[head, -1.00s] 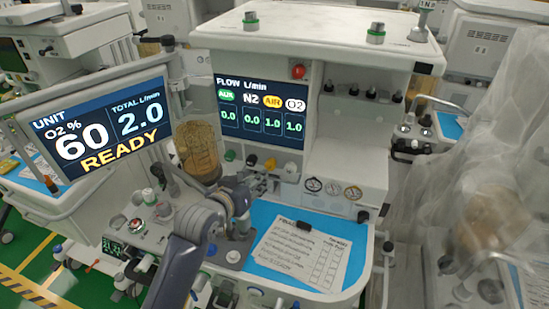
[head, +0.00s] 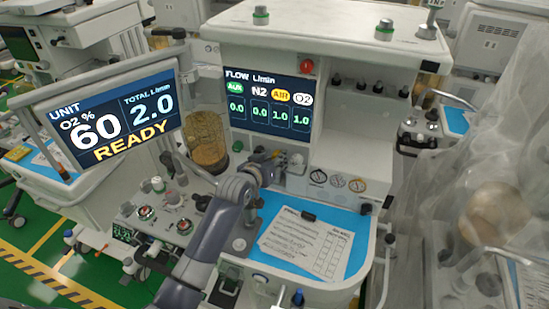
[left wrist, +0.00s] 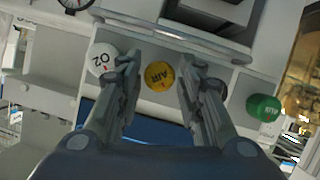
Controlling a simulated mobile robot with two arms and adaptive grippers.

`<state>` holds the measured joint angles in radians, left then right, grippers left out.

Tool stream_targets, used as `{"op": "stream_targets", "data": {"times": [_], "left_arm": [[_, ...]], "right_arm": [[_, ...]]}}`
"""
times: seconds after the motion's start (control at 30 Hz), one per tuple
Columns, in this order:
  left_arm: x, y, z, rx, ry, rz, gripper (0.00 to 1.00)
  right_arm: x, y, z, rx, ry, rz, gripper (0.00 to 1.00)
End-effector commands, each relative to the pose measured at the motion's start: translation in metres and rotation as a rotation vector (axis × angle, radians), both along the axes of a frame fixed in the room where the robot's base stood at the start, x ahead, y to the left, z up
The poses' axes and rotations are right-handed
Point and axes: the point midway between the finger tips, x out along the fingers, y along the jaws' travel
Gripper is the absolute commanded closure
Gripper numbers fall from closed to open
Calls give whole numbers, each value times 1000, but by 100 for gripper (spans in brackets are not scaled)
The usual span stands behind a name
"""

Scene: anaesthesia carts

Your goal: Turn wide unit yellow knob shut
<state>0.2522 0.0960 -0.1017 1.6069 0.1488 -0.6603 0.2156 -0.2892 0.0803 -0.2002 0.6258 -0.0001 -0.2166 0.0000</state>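The yellow AIR knob (left wrist: 160,76) shows in the left wrist view, facing the camera. My left gripper (left wrist: 158,62) is open, with one finger on each side of this knob. Small gaps show between knob and fingers, so I see no grip. In the head view my left gripper (head: 270,164) is at the knob row under the flow screen (head: 270,105), and it largely covers the yellow knob there. The screen reads AIR 1.0, O2 1.0, N2 0.0 and AUX 0.0. My right gripper is not in view.
The white O2 knob (left wrist: 103,60) is close beside one finger. A dark knob is partly hidden behind the other finger. The green AUX knob (left wrist: 263,107) is farther right. Below the knobs lies a blue worktop with a checklist (head: 305,245). A draped unit (head: 485,210) stands at right.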

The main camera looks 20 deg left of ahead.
Motion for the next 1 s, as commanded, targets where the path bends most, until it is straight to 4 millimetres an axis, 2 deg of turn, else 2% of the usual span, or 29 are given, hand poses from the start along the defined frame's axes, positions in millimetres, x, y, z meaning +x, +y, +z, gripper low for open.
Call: {"op": "stream_targets", "data": {"times": [0.27, 0.43, 0.77, 1.0], "left_arm": [[1, 0, 0, 0, -1, -1, 65], [1, 0, 0, 0, -1, -1, 98], [1, -1, 1, 27, -1, 0, 98], [1, -2, 2, 149, -4, -1, 98]], "right_arm": [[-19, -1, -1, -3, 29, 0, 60], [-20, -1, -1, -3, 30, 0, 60], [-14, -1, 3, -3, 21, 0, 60], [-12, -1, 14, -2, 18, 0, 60]]}}
